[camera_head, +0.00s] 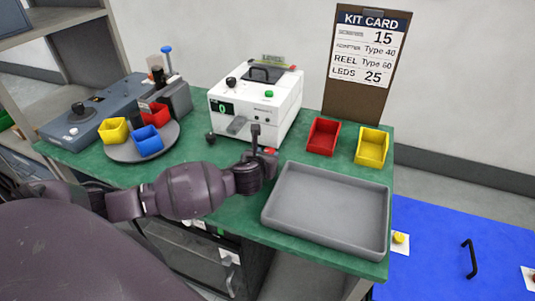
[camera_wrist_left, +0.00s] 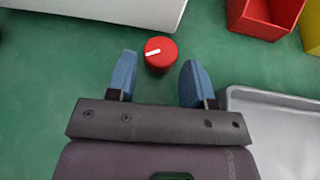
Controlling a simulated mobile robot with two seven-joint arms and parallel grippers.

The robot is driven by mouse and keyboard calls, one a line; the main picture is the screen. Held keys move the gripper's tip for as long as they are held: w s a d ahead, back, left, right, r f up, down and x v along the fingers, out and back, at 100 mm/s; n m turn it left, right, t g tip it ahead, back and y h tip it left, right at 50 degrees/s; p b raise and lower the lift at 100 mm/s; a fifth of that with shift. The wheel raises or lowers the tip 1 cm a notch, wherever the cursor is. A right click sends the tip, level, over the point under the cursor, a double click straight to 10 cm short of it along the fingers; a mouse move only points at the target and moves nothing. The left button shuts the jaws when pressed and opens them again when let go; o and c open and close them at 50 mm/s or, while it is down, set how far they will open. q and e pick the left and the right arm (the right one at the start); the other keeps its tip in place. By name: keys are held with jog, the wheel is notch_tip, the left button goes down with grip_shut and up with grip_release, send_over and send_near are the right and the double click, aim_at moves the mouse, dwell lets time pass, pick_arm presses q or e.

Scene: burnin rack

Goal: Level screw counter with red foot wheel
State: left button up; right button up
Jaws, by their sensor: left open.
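The white screw counter (camera_head: 255,100) stands on the green bench, with a small green display on its front. The red foot wheel (camera_wrist_left: 160,52) is round with a white mark on top, just in front of the counter's edge (camera_wrist_left: 120,8) in the wrist view. In the head view only a bit of the red wheel (camera_head: 270,151) shows beside my gripper. My left gripper (camera_wrist_left: 158,64) is open, its two blue fingers on either side of the wheel's near part, with gaps on both sides. In the head view my left gripper (camera_head: 262,160) is at the counter's front right corner.
A grey tray (camera_head: 330,208) lies right of my gripper. Red (camera_head: 322,137) and yellow (camera_head: 371,147) bins stand behind it. A turntable (camera_head: 125,151) with small bins and a blue-grey device (camera_head: 85,118) are at the left. A kit card (camera_head: 366,60) stands behind.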

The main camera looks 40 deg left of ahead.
pick_arm(q)
jog(key=p+v, duration=0.1)
jog(key=v, duration=0.6)
jog(key=shift+s+r, duration=0.1)
jog(key=shift+s, duration=0.05)
jog(key=shift+s+d+r, duration=0.2)
jog(key=shift+s+r, duration=0.05)
jog(key=shift+s, duration=0.35)
